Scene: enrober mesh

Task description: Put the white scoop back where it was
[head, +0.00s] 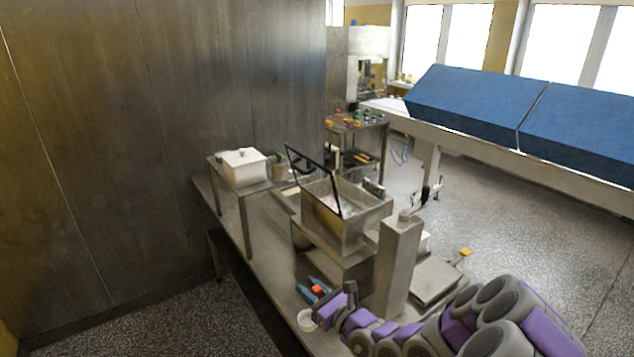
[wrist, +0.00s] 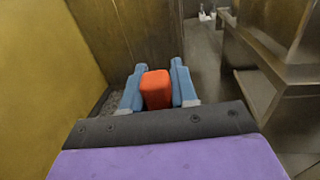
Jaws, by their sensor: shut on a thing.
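My gripper (wrist: 158,88) has two blue fingers shut on a red-orange block-like piece (wrist: 156,90), which fills the space between them in the wrist view. In the head view my gripper (head: 315,290) is above the near end of the long metal table, with the same red-orange piece between its fingers. No white scoop shape can be made out in the grip. I cannot tell whether the red-orange piece is part of the scoop. A small white round thing (head: 307,320) shows just below my gripper at the table's near edge; its kind is unclear.
A metal tank (head: 345,225) with a raised black-framed lid stands on a stand mid-table. A white lidded box (head: 244,168) sits on a raised shelf at the left. A metal post (head: 397,265) stands close right of my gripper. A dark wall (head: 170,130) borders the left.

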